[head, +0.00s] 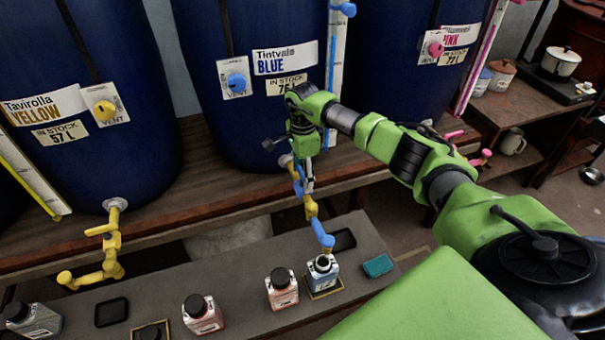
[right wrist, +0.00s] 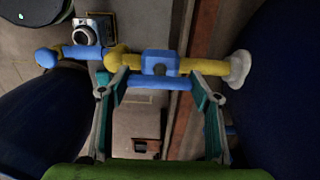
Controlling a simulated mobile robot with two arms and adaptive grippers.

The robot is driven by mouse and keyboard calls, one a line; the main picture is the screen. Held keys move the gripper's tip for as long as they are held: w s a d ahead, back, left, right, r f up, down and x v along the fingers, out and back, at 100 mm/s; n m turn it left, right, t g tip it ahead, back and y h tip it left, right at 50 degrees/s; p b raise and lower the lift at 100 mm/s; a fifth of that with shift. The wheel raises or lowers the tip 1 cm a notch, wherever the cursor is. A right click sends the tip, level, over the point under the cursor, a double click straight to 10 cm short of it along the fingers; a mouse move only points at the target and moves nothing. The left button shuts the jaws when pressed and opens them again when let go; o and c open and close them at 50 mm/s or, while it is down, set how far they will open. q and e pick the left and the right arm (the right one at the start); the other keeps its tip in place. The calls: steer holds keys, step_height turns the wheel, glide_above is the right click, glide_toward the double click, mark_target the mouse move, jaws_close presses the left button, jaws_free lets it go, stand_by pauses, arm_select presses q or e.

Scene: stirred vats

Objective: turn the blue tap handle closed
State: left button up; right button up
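The blue vat (head: 243,120) stands in the middle of the head view, labelled Tintvale BLUE. Its tap has a yellow and blue pipe (head: 311,207) ending in a blue spout (head: 322,238). In the right wrist view, the blue tap handle (right wrist: 160,84) is a bar beside the blue valve body (right wrist: 160,63). My right gripper (head: 299,168) is at this tap, partly hiding it in the head view. In the right wrist view its fingers (right wrist: 160,92) are apart, one beyond each end of the handle; I cannot tell if they touch it. My left gripper is not in view.
An open bottle (head: 322,268) stands under the blue spout. Several capped bottles, such as a red-labelled one (head: 282,290), stand on the grey bench (head: 240,275). A yellow tap (head: 108,250) is to the left, a pink one (head: 482,158) to the right.

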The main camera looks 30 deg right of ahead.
steer(key=shift+m, duration=0.3)
steer(key=shift+m+b, duration=0.3)
steer(key=shift+m, duration=0.6)
steer(key=m, duration=0.2)
steer(key=shift+m, duration=0.4)
steer(key=m, duration=0.5)
steer(key=shift+r, duration=0.1)
steer(key=m, duration=0.4)
steer(key=shift+p, duration=0.3)
steer(key=shift+m+p, duration=0.35)
steer(key=shift+m, duration=1.45)
steer(key=shift+w, duration=0.1)
steer(key=o, duration=1.1)
